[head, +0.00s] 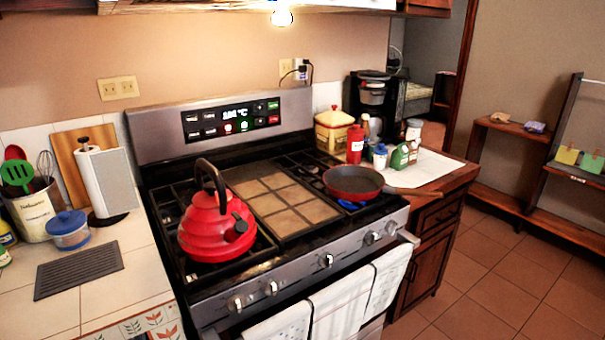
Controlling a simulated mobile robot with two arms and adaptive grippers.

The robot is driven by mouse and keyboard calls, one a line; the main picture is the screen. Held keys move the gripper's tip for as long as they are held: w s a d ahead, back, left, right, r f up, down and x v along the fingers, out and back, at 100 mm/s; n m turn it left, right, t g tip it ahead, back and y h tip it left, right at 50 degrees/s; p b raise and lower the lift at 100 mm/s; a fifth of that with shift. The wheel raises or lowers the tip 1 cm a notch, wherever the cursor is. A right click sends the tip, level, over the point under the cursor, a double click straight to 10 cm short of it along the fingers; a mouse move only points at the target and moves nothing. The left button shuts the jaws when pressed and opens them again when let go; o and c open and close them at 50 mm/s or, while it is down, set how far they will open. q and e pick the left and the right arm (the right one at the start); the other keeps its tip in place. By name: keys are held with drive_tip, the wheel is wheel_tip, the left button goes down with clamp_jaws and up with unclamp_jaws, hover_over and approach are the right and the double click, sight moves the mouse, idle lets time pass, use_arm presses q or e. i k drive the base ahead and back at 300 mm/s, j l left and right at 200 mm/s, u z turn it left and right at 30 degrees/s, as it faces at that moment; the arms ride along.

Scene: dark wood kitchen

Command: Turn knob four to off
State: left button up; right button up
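The stove (290,262) stands in the middle of the head view, with a row of several silver knobs along its front panel. Counting from the left, the fourth knob (371,237) is near the right end, close beside the last knob (391,228). Its exact pointer angle is too small to read. A blue flame (350,206) shows under the red frying pan (353,181) on the right side of the cooktop. Neither of my grippers is in view.
A red kettle (215,225) sits on the left burners. Towels (341,307) hang on the oven handle below the knobs. The pan's handle reaches right over the counter (450,172). Floor (490,265) is clear at the right.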

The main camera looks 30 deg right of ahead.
sight(391, 227)
drive_tip(key=z, duration=1.6)
drive_tip(key=i+l+u, duration=0.1)
drive_tip(key=u, duration=0.65)
drive_tip(key=i+l+u, duration=0.2)
drive_tip(key=l+u, duration=0.25)
drive_tip(key=l, duration=0.65)
drive_tip(key=l+u, duration=0.45)
drive_tip(key=l, duration=0.6)
drive_tip(key=i+l, duration=0.05)
